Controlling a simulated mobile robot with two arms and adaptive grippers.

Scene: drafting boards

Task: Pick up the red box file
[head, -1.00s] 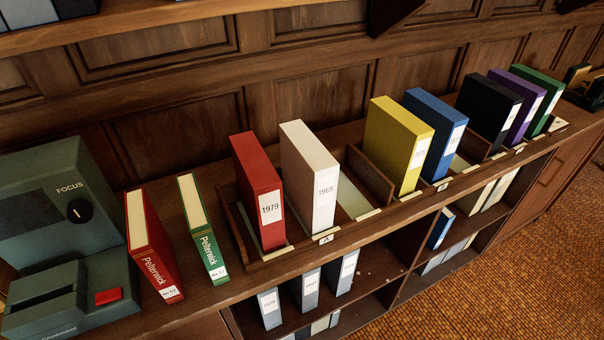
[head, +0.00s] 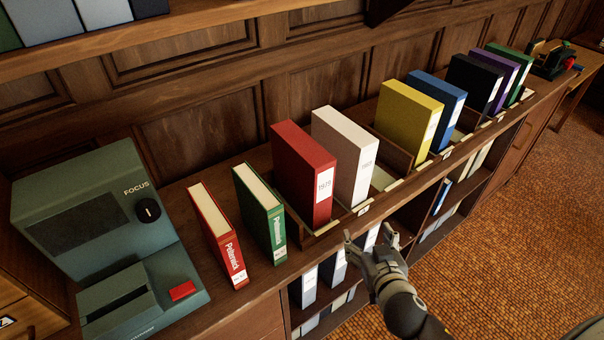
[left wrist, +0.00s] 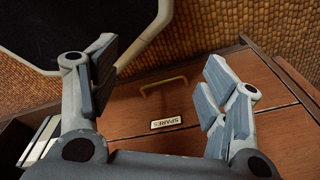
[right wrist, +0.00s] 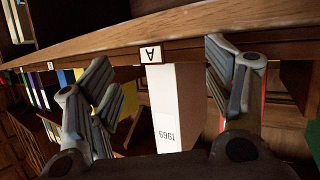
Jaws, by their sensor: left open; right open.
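The red box file (head: 305,175), with a white label reading 1979, stands upright in a low wooden divider on the shelf top, just left of the white box file (head: 348,150). My right gripper (head: 369,236) is open and empty in front of the shelf edge, right of and lower than the red file, touching neither file. In the right wrist view the white file (right wrist: 176,115) shows between the open fingers; only a thin red strip (right wrist: 263,95) shows beside one finger. My left gripper (left wrist: 158,90) is open and empty, facing a wooden drawer front labelled SPARES (left wrist: 166,123).
A thin red book (head: 215,235) and a green book (head: 258,210) stand left of the red file. A grey-green machine (head: 100,230) is at far left. Yellow (head: 408,115), blue and darker files stand to the right.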

